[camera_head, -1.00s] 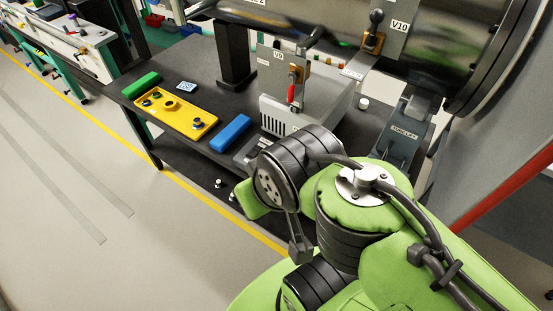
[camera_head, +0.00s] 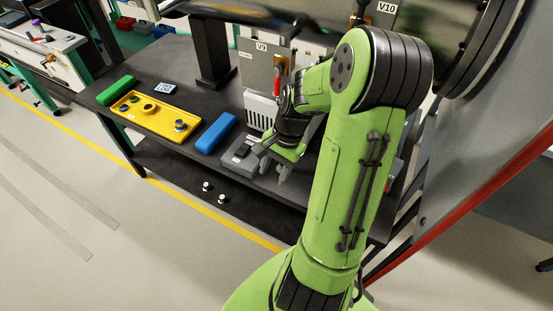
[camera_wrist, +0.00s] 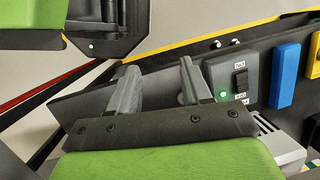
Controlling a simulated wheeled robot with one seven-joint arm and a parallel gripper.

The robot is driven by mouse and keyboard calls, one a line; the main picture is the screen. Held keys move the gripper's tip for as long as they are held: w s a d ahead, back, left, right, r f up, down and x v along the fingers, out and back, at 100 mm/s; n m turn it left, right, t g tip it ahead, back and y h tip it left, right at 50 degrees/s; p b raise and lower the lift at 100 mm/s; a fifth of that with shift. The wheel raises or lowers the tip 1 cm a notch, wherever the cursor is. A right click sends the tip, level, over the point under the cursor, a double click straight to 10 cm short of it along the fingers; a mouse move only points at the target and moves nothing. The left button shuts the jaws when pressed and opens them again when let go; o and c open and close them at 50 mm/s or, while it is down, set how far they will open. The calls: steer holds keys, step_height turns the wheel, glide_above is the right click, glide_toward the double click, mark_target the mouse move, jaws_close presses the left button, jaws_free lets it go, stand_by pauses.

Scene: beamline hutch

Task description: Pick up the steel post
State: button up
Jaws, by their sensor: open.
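I cannot make out for certain which thing is the steel post. Two small white-topped pieces stand on the dark lower shelf, one (camera_head: 206,186) and the other (camera_head: 222,199); they also show small at the top of the wrist view (camera_wrist: 216,43). They are too small to identify. My gripper (camera_head: 282,172) is at the front edge of the bench, right of the grey switch box (camera_head: 240,156). In the wrist view my gripper (camera_wrist: 162,82) has its two grey fingers apart, with nothing between them. My arm hides part of the bench's right side.
The black bench (camera_head: 176,60) carries a yellow tray (camera_head: 150,128) with round parts, a green block (camera_head: 116,90), a blue block (camera_head: 215,132) and a panel marked V9 (camera_head: 262,70). A dark column (camera_head: 208,50) rises behind the tray. The floor at left is clear.

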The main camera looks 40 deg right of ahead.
steer(key=s+d+f+m+t+y+b, duration=0.1)
steer(key=d+f+m+t, duration=0.3)
steer(key=d+m+t, duration=0.3)
steer(key=s+d+f+m+t+y+b, duration=0.15)
steer(key=d+f+m+t, duration=0.35)
steer(key=d+m, duration=0.5)
steer(key=b, duration=0.5)
glide_above(278, 166)
steer(key=shift+h, duration=0.35)
step_height(278, 166, down, 6)
steer(key=shift+r, duration=0.1)
steer(key=shift+s, duration=0.1)
steer(key=shift+p, duration=0.3)
steer(key=shift+c, duration=0.4)
jaws_close()
